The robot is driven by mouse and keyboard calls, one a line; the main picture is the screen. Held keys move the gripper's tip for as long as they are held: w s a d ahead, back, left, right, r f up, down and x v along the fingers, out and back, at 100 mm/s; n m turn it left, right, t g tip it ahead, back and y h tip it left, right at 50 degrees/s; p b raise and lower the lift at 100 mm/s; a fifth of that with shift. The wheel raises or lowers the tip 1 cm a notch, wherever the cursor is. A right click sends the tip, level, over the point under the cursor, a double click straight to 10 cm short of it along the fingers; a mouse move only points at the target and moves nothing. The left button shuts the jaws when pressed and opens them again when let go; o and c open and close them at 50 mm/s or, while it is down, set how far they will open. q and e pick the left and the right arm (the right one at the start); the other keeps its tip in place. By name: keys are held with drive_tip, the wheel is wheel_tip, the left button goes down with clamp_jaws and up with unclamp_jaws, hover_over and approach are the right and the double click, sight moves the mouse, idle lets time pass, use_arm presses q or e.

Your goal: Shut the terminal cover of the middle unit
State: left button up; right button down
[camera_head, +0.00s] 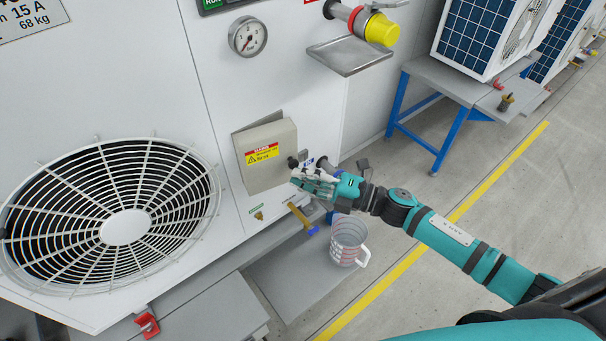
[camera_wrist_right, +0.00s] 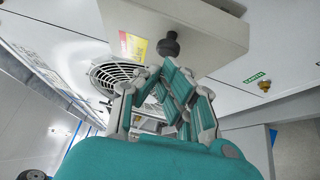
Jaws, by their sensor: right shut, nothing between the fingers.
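The terminal cover (camera_head: 266,158) is a beige-grey panel with a red and yellow warning label, on the white unit's front. It stands out from the front; how far it is ajar is hard to tell. A dark round knob (camera_head: 292,162) sits near its lower right edge. The cover (camera_wrist_right: 210,28) and knob (camera_wrist_right: 169,45) also show in the right wrist view, beyond the fingers. My right gripper (camera_head: 297,178) is shut and empty, close beside the cover's lower right edge; contact cannot be made out. Its fingers (camera_wrist_right: 165,92) fill the wrist view's middle. My left gripper is out of view.
A clear measuring jug (camera_head: 347,240) stands on a grey shelf below my right gripper. A yellow-handled valve (camera_head: 302,218) is beside it. A metal tray (camera_head: 350,55) and yellow-capped pipe (camera_head: 380,29) jut out above. Open floor lies to the right.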

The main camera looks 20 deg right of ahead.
sight(298, 164)
drive_tip(key=w+b, duration=0.1)
drive_tip(key=w+d+n+g+y+b, duration=0.1)
drive_tip(key=w+b, duration=0.1)
drive_tip(key=b, duration=0.1)
drive_tip(key=shift+w+d+f+g, duration=0.15)
drive_tip(key=shift+d+f+g, duration=0.05)
drive_tip(key=shift+d+g, duration=0.2)
drive_tip(key=shift+r, duration=0.2)
drive_tip(key=shift+f, duration=0.1)
